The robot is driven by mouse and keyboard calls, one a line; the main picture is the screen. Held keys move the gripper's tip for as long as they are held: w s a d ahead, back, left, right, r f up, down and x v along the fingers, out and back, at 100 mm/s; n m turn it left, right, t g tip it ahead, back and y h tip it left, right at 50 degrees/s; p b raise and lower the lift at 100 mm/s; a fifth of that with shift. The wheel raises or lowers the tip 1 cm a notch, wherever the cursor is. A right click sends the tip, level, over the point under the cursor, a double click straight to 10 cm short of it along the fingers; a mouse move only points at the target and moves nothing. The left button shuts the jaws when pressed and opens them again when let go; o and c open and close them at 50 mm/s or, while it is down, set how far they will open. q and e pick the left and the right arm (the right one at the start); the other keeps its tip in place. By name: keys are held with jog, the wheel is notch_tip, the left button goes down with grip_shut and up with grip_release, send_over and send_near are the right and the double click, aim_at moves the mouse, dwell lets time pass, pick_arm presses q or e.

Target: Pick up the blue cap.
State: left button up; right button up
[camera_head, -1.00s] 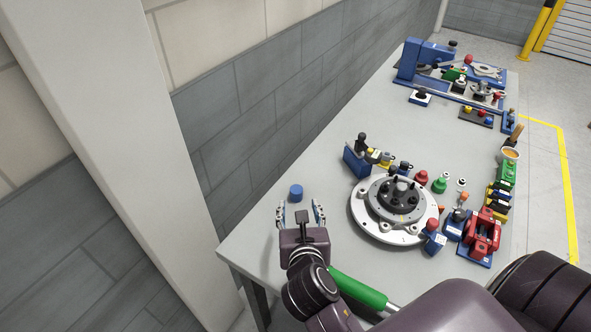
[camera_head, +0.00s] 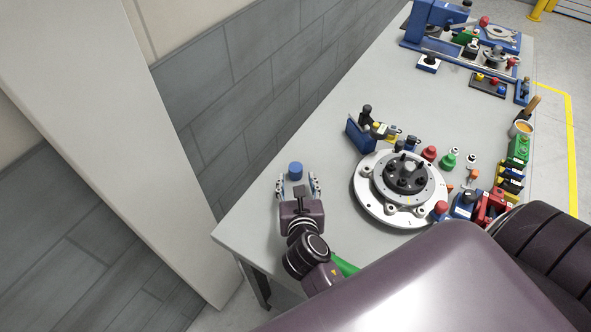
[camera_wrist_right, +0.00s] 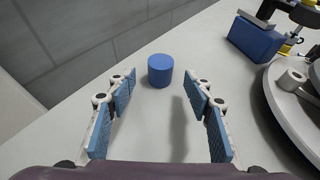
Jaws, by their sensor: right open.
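The blue cap (camera_head: 295,170) is a short blue cylinder standing on the grey table near its left edge. In the right wrist view the blue cap (camera_wrist_right: 160,70) stands upright, ahead of the fingertips and roughly centred between them. My right gripper (camera_head: 298,186) is open and empty, with its fingers spread on either side of the line to the cap. In the right wrist view the blue finger pads of my right gripper (camera_wrist_right: 158,90) are wide apart and do not touch the cap. My left gripper is not in view.
A round metal fixture (camera_head: 369,205) with black knobs sits to the right. A blue block (camera_head: 358,135) stands behind it. Several small coloured parts line the right side. A brick wall (camera_head: 215,70) runs along the table's left edge. The table between the cap and the blue block is clear.

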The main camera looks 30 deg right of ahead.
aim_at(296, 174)
jog(key=x, duration=0.6)
jog(key=shift+w+d+p, duration=0.1)
jog(key=shift+w+p, duration=0.05)
jog(key=shift+p, duration=0.15)
jog(key=shift+c, duration=0.4)
jog(key=c, duration=0.8)
jog(key=shift+o, duration=0.2)
